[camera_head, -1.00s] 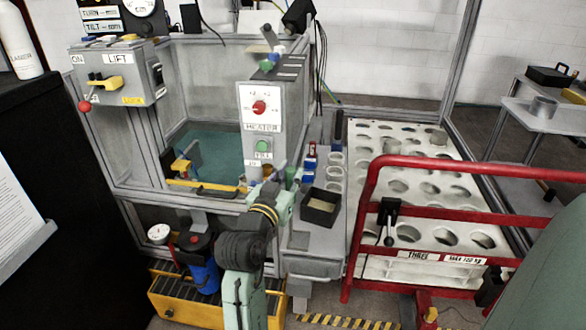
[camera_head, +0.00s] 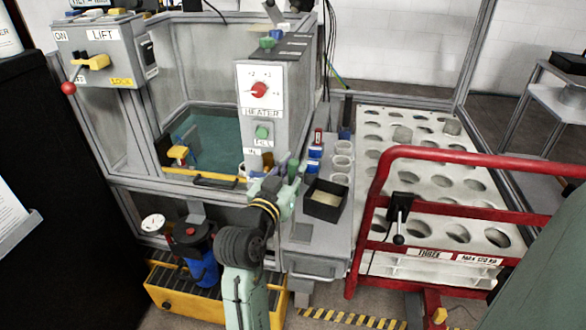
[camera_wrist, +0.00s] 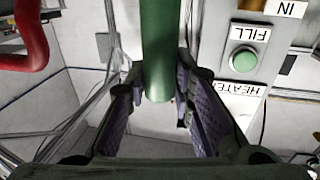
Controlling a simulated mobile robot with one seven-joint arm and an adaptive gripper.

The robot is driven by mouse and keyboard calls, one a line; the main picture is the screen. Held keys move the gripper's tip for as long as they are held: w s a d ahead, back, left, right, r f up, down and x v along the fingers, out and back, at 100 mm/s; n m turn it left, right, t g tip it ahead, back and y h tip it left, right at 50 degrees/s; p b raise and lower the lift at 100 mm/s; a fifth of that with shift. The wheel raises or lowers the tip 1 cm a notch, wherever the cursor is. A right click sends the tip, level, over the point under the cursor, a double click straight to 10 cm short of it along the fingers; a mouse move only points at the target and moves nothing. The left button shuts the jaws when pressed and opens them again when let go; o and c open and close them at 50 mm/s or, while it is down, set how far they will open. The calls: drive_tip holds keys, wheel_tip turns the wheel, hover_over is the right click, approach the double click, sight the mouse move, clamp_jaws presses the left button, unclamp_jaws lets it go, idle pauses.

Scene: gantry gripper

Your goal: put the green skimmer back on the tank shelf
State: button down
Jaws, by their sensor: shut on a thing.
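The green skimmer shows in the wrist view as a green cylinder (camera_wrist: 158,50) between my purple-padded fingers. My gripper (camera_wrist: 160,95) is shut on it. The rest of the skimmer is out of that frame. In the head view my gripper (camera_head: 281,172) is in front of the heater box, by the tank's front right corner. A small green piece (camera_head: 293,171) shows at it, probably the skimmer's handle. A grey shelf (camera_head: 310,257) runs along the tank's right side, just right of my gripper. I cannot tell whether the skimmer touches anything.
The heater box (camera_head: 259,128) stands close behind my gripper. The shelf bears a black open box (camera_head: 325,200), white cups (camera_head: 341,163) and small blue and red items. A red rail (camera_head: 372,205) and white perforated rack (camera_head: 440,180) stand to the right. The tank (camera_head: 215,140) holds greenish water.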

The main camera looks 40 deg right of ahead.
drive_tip(key=shift+f, duration=0.15)
drive_tip(key=c, duration=1.4)
unclamp_jaws()
drive_tip(key=p+v, duration=0.6)
drive_tip(key=v, duration=0.6)
drive_tip(key=shift+p, duration=0.3)
